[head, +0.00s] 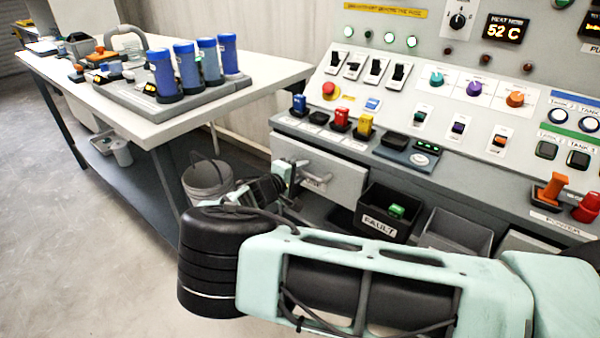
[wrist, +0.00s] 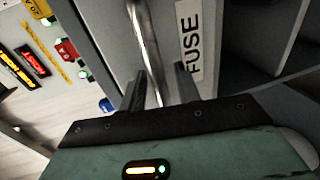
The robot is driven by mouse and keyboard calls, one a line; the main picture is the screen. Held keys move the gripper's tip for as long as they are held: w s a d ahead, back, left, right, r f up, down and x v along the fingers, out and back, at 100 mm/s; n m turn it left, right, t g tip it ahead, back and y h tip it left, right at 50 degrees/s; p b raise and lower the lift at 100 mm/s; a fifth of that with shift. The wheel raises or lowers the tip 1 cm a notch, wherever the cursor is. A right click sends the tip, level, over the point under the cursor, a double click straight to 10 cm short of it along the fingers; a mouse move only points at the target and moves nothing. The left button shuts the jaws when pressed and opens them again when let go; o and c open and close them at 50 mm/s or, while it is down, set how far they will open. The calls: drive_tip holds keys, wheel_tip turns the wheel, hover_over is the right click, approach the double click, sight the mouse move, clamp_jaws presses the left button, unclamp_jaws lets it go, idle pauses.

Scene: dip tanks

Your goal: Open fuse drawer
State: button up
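The fuse drawer (head: 345,178) is a grey front under the left end of the control console. It looks closed, with no clear gap around it. In the wrist view its front (wrist: 108,32) carries a white FUSE label (wrist: 190,40). Its metal bar handle (wrist: 146,45) also shows in the head view (head: 318,182). My gripper (head: 297,172) is at the drawer front, by the handle. In the wrist view my gripper (wrist: 160,88) is open, with one dark finger on each side of the bar. Space shows between the bar and the fingers.
A black FAULT bin (head: 385,222) and a grey bin (head: 455,232) sit right of the drawer. A grey bucket (head: 207,178) stands left of my gripper. A white table (head: 270,72) with blue cylinders is at the left. Console switches are above.

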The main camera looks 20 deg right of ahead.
clamp_jaws()
drive_tip(key=shift+s+a, duration=0.1)
drive_tip(key=f+b+v, duration=0.1)
drive_tip(key=f+v, duration=0.1)
drive_tip(key=v, duration=1)
drive_tip(key=a+f+b+v, duration=0.1)
drive_tip(key=f+b+v, duration=0.1)
drive_tip(key=v, duration=1.1)
drive_tip(key=shift+s+f, duration=0.4)
drive_tip(key=shift+f, duration=0.25)
drive_tip(key=shift+a, duration=0.15)
unclamp_jaws()
